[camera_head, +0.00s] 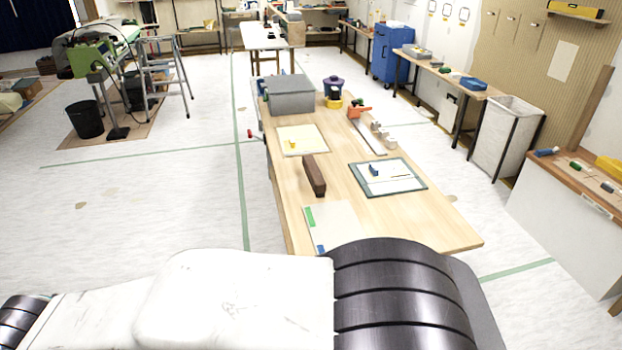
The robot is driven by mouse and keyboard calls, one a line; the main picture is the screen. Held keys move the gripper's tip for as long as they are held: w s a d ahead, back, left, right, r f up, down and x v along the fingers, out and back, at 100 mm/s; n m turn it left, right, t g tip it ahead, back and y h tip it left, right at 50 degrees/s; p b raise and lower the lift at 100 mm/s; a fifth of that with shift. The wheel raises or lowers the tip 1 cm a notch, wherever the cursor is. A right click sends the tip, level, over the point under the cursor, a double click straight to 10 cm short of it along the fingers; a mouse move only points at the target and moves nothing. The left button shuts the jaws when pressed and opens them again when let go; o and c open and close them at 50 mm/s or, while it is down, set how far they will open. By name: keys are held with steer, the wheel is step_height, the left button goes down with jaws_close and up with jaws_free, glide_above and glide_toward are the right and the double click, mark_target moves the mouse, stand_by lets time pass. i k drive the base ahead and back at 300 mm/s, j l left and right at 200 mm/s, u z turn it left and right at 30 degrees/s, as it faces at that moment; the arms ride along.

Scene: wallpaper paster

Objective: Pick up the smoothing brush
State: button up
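A dark brown, long block-like thing (314,175), which looks like the smoothing brush, sits on the light wooden table (283,213) in the middle of the view. It seems to stand on its narrow side, and its bristles cannot be made out. Nothing touches it. My white and black arm links cross the bottom of the picture and hide the table's near edge. My gripper is not in view.
A green cutting mat (418,189) lies right of the brown thing, and a pale sheet (333,222) lies in front. A yellow sheet (310,147) and grey box (292,95) are behind. The floor left of the table is open.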

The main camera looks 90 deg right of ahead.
mark_target(317, 184)
steer(key=i+l+z, duration=0.15)
steer(key=i+z, duration=0.3)
steer(key=i+l+z, duration=0.1)
steer(key=i+z, duration=0.15)
steer(key=z, duration=0.15)
steer(key=i+z, duration=0.45)
steer(key=i+j+z, duration=0.2)
steer(key=z, duration=0.2)
steer(key=i+l+z, duration=0.25)
steer(key=i+z, duration=0.15)
steer(key=i, duration=0.15)
steer(key=i+z, duration=0.4)
steer(key=i+l+u, duration=0.3)
steer(key=l, duration=0.3)
steer(key=i+l+u, duration=0.2)
steer(key=l, duration=0.15)
